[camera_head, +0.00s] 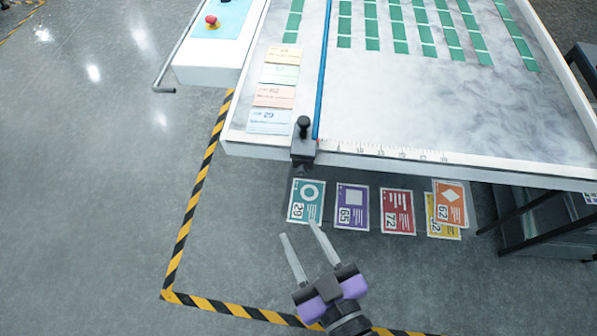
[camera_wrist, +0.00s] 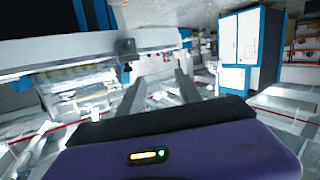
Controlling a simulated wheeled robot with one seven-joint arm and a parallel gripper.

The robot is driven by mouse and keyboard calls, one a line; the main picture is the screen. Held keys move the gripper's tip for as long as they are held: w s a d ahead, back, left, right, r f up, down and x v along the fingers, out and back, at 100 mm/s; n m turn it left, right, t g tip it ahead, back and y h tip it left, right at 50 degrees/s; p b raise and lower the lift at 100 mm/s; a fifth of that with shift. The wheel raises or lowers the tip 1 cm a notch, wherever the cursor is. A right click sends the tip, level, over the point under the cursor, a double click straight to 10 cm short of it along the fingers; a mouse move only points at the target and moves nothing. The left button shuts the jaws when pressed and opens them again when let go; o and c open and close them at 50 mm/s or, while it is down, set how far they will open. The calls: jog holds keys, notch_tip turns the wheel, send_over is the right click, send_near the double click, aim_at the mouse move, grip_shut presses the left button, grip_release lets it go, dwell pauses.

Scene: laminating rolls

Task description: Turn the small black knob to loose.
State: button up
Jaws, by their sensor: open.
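The small black knob (camera_head: 304,124) stands upright on a dark clamp block (camera_head: 304,150) at the near edge of the table, at the end of a blue strip (camera_head: 322,75). In the wrist view a dark block (camera_wrist: 126,48) shows at the table edge, ahead and left of centre; the knob's setting cannot be read. My gripper (camera_head: 299,228) is open and empty, in front of the table's near edge and short of the knob. Its two fingers also show in the wrist view (camera_wrist: 158,85), apart with nothing between them.
Several coloured cards, such as a teal one (camera_head: 306,201) and a red one (camera_head: 398,211), hang below the table edge. Paper notes (camera_head: 270,121) lie left of the blue strip. A red button (camera_head: 211,21) sits on a side panel. Black-yellow floor tape (camera_head: 196,190) borders clear floor.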

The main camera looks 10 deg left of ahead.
jog(key=w+a, duration=0.4)
jog(key=a, duration=0.2)
jog(key=m+h+p, duration=0.1)
jog(key=m+h, duration=0.7)
send_near(301, 173)
jog(key=shift+p+x, duration=0.55)
jog(key=shift+x, duration=3.35)
grip_shut()
